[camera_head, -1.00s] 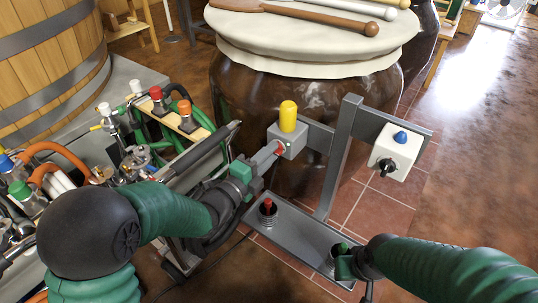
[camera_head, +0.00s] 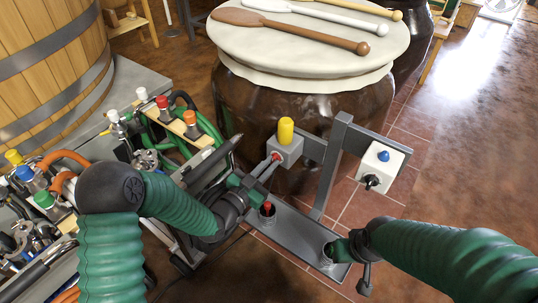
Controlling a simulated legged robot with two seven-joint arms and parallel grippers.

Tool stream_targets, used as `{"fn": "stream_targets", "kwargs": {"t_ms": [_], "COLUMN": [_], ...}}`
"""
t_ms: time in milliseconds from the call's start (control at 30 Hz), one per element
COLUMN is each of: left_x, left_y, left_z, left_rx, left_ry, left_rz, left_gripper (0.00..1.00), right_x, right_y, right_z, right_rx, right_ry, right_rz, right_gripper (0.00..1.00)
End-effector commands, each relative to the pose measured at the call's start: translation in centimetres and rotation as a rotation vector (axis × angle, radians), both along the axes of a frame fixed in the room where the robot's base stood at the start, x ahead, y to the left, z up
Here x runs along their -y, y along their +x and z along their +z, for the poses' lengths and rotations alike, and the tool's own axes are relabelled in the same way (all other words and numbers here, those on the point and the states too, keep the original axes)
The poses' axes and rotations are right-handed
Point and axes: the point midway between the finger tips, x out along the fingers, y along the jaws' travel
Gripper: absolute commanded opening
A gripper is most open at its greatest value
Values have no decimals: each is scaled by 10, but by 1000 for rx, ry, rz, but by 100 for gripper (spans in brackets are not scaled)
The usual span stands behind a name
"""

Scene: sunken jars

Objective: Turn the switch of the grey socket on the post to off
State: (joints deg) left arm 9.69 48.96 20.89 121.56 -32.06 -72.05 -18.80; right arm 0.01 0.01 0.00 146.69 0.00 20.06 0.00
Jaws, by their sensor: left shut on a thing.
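The grey socket (camera_head: 287,150) is a box on the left arm of the grey post (camera_head: 329,172), with a yellow plug (camera_head: 286,131) upright in its top. A small red part, seemingly its switch (camera_head: 276,156), shows on its near left side. My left gripper (camera_head: 270,162) reaches it from the lower left, its thin fingers shut on that part and hiding most of it. Which way the switch is turned cannot be told. My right gripper (camera_head: 342,250) is low at the right end of the post's base; its fingers are largely hidden.
A white box (camera_head: 383,165) with a blue top and black knob hangs on the post's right arm. A red-topped plug (camera_head: 267,209) stands in the base (camera_head: 297,236). A brown jar (camera_head: 262,105) stands close behind. A cart with hoses and bottles (camera_head: 160,135) crowds the left.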

Motion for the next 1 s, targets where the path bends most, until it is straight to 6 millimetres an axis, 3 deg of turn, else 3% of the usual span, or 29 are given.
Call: {"fn": "stream_targets", "kwargs": {"t_ms": [33,133,333,500,633,833,867,967,1000], "left_x": [0,0,1,1,0,1,1,1,1], "left_y": [2,2,2,3,3,3,3,3,3], "left_z": [9,5,1,4,7,4,4,4,4], "left_rx": [-61,-147,-93,-87,-169,-192,-192,-192,-191], "left_ry": [-90,-210,-142,-134,-244,-280,-280,-280,-279], "left_rz": [2,2,0,1,4,1,1,1,1], "left_gripper": [0,0,0,0,0,0,15,28,14], "right_x": [0,0,0,0,0,0,0,0,0], "right_y": [0,0,0,0,0,0,0,0,0], "right_z": [15,18,7,10,23,21,21,20,20], "right_rx": [0,1,0,0,0,1,0,0,0], "right_ry": [0,0,0,0,0,0,0,0,0], "right_rz": [0,0,0,0,0,0,0,0,0], "right_gripper": [36,36,36,36,36,36,36,36,36]}}
